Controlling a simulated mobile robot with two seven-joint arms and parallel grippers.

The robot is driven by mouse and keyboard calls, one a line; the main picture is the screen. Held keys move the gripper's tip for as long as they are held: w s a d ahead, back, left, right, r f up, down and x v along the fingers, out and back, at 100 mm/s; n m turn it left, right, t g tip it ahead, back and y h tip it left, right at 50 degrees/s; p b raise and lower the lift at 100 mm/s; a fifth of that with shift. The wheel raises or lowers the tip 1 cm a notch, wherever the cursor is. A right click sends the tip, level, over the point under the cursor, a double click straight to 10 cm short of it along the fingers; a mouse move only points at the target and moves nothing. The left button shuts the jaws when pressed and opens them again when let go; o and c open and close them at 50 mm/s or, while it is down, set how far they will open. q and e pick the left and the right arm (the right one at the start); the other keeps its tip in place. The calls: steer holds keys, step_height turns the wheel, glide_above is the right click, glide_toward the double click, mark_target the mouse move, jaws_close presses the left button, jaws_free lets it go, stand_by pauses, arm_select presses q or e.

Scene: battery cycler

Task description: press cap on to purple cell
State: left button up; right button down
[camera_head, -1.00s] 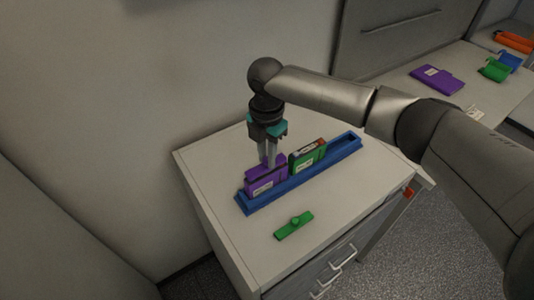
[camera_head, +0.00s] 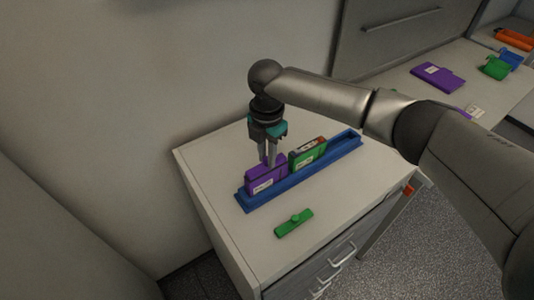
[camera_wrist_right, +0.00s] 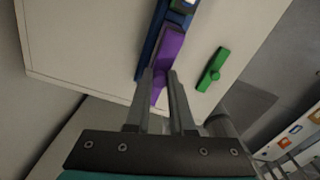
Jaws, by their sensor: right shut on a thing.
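The purple cell (camera_head: 263,182) stands upright in the near-left end of the blue rack (camera_head: 308,183). My right gripper (camera_head: 268,161) points down at its top. It is shut on a purple piece, which appears to be the purple cap (camera_wrist_right: 160,88), seated on or against the cell's top edge. The purple top also shows between the fingers in the right wrist view. The exact seam between cap and cell is too small to tell. My left gripper is not in view.
A green cell (camera_head: 309,153) stands in the same rack beside the purple one. A green cap (camera_head: 294,223) lies loose on the cabinet top in front. Another table at right holds a purple piece (camera_head: 438,77) and green piece (camera_head: 495,68). A wall stands behind.

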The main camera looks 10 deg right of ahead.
steer(key=shift+c, duration=1.1)
jaws_free()
steer(key=shift+r, duration=0.1)
steer(key=shift+r+p, duration=1.1)
steer(key=shift+p, duration=0.15)
steer(key=shift+r+p, duration=0.7)
steer(key=shift+r, duration=1.65)
steer(key=shift+c, duration=0.2)
jaws_close()
